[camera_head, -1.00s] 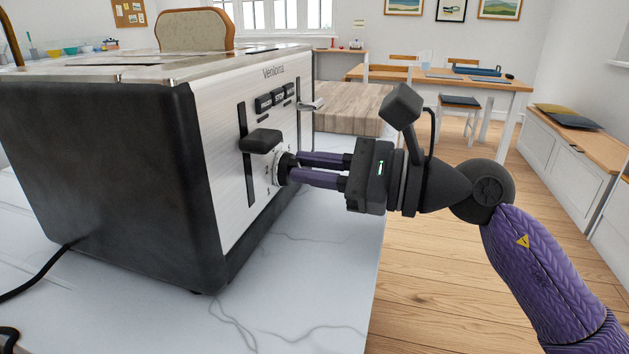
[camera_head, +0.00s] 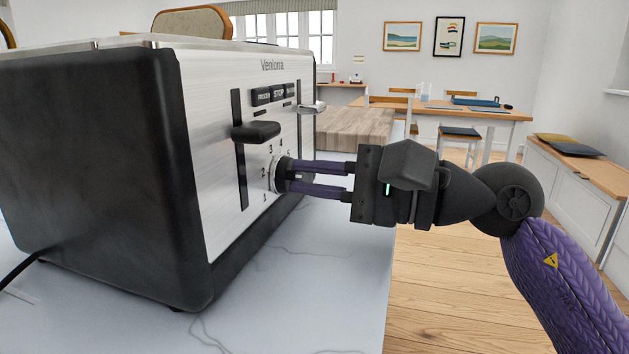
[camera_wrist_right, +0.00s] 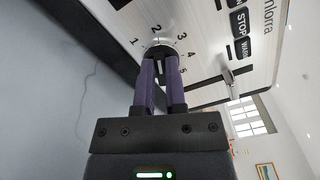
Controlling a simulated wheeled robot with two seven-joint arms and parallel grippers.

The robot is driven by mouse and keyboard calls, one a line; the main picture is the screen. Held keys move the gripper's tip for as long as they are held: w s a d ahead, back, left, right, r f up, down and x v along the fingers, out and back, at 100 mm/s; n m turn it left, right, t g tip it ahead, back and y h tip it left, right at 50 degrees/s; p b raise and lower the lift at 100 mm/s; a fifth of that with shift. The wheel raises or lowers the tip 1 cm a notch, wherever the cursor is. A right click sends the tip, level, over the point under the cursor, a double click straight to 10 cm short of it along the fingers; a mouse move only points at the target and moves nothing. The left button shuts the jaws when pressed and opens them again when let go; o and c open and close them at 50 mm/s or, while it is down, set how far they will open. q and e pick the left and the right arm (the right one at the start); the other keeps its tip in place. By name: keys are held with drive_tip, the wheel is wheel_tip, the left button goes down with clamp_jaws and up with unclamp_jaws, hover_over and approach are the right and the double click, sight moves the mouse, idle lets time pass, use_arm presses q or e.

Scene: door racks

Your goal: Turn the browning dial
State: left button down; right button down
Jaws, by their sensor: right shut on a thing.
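A large black and brushed-steel toaster (camera_head: 95,150) stands on the white counter. Its browning dial (camera_head: 282,174) is a dark round knob low on the steel front, with numbers around it; the dial also shows in the right wrist view (camera_wrist_right: 160,51). My right gripper (camera_head: 294,176) is shut on the dial, one purple finger on each side of it; the fingers also show in the right wrist view (camera_wrist_right: 160,68). The fingers partly hide the dial, and I cannot read its setting. My left gripper is not in view.
A black lever (camera_head: 256,131) sticks out just above the dial, close to my fingers. A second lever (camera_head: 312,108) and a row of buttons (camera_head: 274,94) are further along. A wooden board (camera_head: 352,128) lies behind. Open floor is right of the counter.

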drive_tip(key=shift+f, duration=0.1)
idle(0.3)
drive_tip(key=c, duration=0.7)
unclamp_jaws()
drive_tip(key=p+v, duration=0.1)
drive_tip(key=v, duration=0.9)
